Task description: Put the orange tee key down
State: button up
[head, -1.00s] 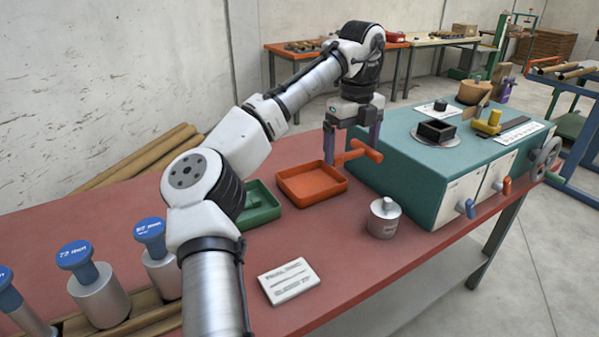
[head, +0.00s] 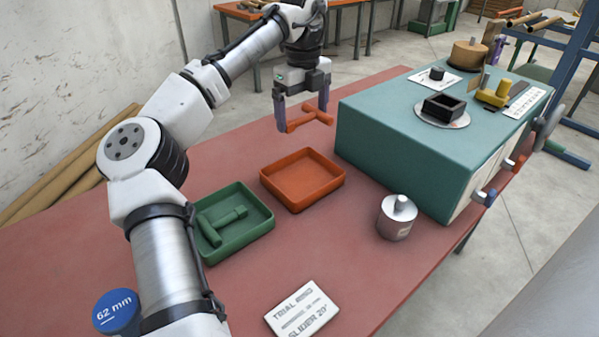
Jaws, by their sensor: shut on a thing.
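The orange tee key (head: 310,118) is held in my gripper (head: 302,117), which is shut on it. The key hangs in the air above the far part of the red table, just left of the teal machine. An empty orange tray (head: 303,180) lies on the table, nearer to the camera than the gripper. A green tray (head: 233,222) stands to its left and holds a green tee key (head: 222,226).
The teal machine box (head: 400,150) stands at the right, with several fittings on top. A metal cylinder with a knob (head: 396,218) stands in front of it. A white printed card (head: 301,309) lies near the front. A blue-capped piece (head: 116,310) is at the lower left.

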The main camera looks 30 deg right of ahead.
aim_at(303, 123)
notch_tip(303, 123, down, 17)
jog(key=shift+p, duration=0.35)
jog(key=o, duration=0.7)
jog(key=shift+f, duration=0.1)
notch_tip(303, 123, up, 12)
jog(key=shift+r+b, duration=0.15)
jog(key=shift+b, duration=0.15)
